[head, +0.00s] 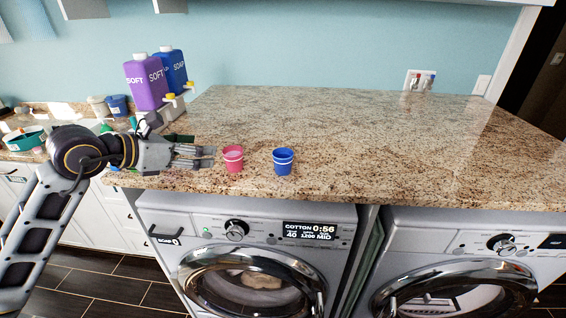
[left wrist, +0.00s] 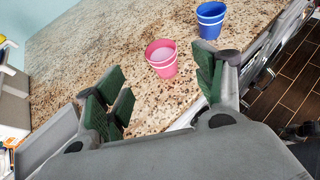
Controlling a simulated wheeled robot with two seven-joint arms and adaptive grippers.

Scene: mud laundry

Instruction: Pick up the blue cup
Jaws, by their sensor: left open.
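The blue cup (head: 284,162) stands upright on the granite counter near its front edge, with white bands around it. It also shows at the top of the left wrist view (left wrist: 211,20). A pink cup (head: 233,158) stands to its left, between my left gripper and the blue cup; in the left wrist view the pink cup (left wrist: 161,58) is nearer to the fingers and holds something pale. My left gripper (head: 208,156) is open and empty, just left of the pink cup. Its green-padded fingers (left wrist: 162,95) are spread apart in the left wrist view. My right gripper is out of view.
The granite counter (head: 400,140) is clear to the right of and behind the cups. Purple (head: 146,82) and blue (head: 174,70) soap jugs stand at the back left. Two front-loading machines, the left one (head: 250,245) and the right one (head: 460,262), sit below the counter.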

